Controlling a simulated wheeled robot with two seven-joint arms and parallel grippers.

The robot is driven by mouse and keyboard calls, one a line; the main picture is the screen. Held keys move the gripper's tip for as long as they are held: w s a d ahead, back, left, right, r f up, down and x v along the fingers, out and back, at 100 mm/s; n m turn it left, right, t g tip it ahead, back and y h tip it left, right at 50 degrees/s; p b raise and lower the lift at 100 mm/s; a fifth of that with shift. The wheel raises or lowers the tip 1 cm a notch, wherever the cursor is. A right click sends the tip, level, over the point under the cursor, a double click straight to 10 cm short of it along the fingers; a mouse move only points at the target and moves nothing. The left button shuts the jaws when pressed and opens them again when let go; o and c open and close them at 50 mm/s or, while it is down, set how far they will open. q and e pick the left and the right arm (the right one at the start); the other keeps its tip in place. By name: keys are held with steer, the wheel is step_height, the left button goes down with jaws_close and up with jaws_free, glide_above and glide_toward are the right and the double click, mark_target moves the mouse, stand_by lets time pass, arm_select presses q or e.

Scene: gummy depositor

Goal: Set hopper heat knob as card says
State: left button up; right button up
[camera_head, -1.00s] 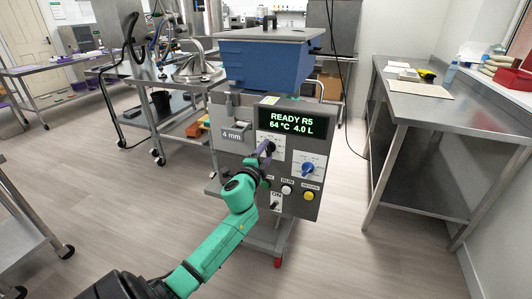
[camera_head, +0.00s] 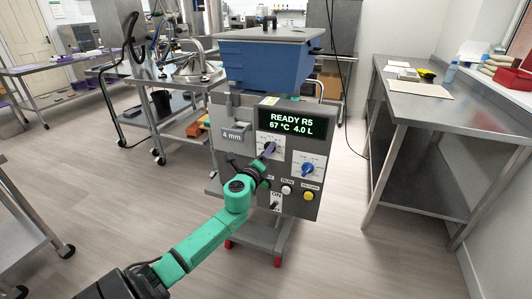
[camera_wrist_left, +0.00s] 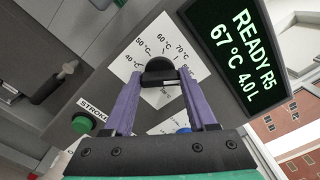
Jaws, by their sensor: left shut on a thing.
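The hopper heat knob (camera_wrist_left: 160,70) is black and sits on a white dial plate (camera_wrist_left: 126,66) marked 40, 50, 60 and 70 °C in the left wrist view. My left gripper (camera_wrist_left: 160,80) has its two purple fingers shut on the knob, one on each side. In the head view the left gripper (camera_head: 268,149) hides most of the knob. The display (camera_head: 290,119) reads READY R5, 67 °C, 4.0 L. The knob's exact pointer position is hard to tell. I cannot make out a card with a readable setting. My right gripper is not in view.
The depositor has a blue hopper (camera_head: 262,66) on top. A blue knob (camera_head: 307,169) and a yellow button (camera_head: 308,196) are right of my gripper, with an ON switch (camera_head: 275,206) below. A steel table (camera_head: 440,105) stands at right. The floor between is clear.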

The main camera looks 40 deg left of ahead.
arm_select(q)
steer(key=shift+f+m, duration=0.1)
steer(key=shift+m, duration=0.3)
steer(key=o, duration=1.4)
steer(key=shift+c, duration=0.2)
steer(key=v, duration=1.4)
steer(key=shift+s+d+b, duration=0.2)
steer(key=shift+s+b, duration=0.05)
steer(key=shift+b, duration=0.15)
